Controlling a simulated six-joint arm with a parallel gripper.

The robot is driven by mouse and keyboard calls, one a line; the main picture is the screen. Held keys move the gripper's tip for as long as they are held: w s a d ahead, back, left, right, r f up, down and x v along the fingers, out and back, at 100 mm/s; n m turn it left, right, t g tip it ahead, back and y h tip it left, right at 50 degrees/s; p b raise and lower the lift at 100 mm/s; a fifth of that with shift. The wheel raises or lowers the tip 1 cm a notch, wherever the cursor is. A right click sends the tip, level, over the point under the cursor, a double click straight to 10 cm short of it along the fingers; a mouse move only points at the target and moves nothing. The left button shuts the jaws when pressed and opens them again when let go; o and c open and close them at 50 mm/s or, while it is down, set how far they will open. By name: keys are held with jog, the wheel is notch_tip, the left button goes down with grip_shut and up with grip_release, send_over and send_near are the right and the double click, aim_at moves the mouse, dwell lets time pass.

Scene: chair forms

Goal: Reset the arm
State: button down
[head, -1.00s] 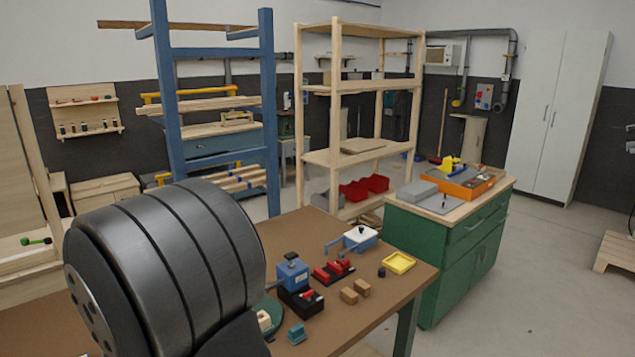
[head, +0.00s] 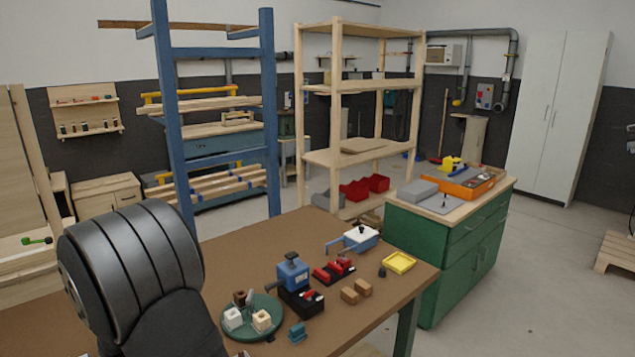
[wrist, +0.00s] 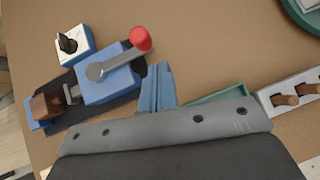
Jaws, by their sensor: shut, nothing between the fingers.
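My gripper (wrist: 158,82) shows in the wrist view as two blue fingers pressed together below the middle of the picture, with nothing seen between them. It points over the brown table (wrist: 200,45), to the right of a blue clamp-like device (wrist: 108,85) with a red-knobbed lever (wrist: 141,39). I cannot tell its exact height above the table. In the head view, my dark grey arm link fills the lower left; the gripper itself is not visible there.
In the head view, the table (head: 228,240) bears a green round plate (head: 270,338) with blocks, a blue device (head: 292,272), wooden blocks (head: 349,295) and a yellow tray (head: 400,262). A green cabinet (head: 445,262) adjoins at right. The table's back left is clear.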

jog(key=s+a+m+h, duration=0.1)
jog(key=s+m+h, duration=0.1)
jog(key=s+m, duration=0.1)
jog(key=s+a+m+t+h, duration=0.1)
jog(key=s+m+h, duration=0.1)
jog(key=s, duration=0.2)
jog(key=s+a+m+h, duration=0.1)
jog(key=s+m+h, duration=0.1)
jog(key=s+m, duration=0.1)
jog(key=shift+s+a+m, duration=0.2)
jog(key=shift+s+m, duration=0.1)
jog(key=shift+s, duration=0.45)
jog(key=v, duration=0.6)
jog(key=shift+a, duration=0.1)
